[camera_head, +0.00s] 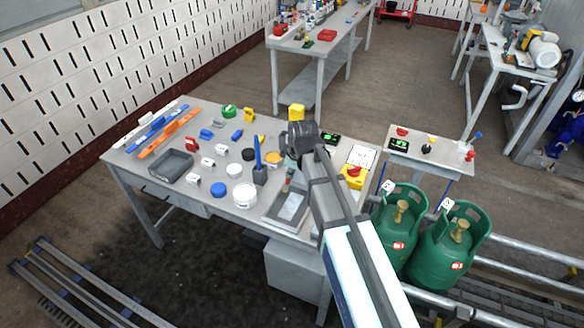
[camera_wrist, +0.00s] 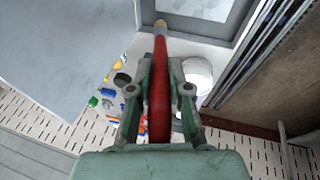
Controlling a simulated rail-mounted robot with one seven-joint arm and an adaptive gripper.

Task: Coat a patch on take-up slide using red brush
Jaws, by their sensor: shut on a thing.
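My gripper (camera_wrist: 160,75) is shut on the red brush (camera_wrist: 159,110) in the wrist view. In the head view that grey framed piece (camera_head: 292,207) lies at the table's front right, below my arm. The brush (camera_head: 288,182) shows as a small red piece above its far end; my arm hides most of my gripper there.
A white tub (camera_head: 244,195) and a dark holder with a blue-handled tool (camera_head: 259,172) stand left of the slide. A grey tray (camera_head: 171,166), lids and small blocks cover the left of the table (camera_head: 205,110). Green gas cylinders (camera_head: 440,243) stand at the right.

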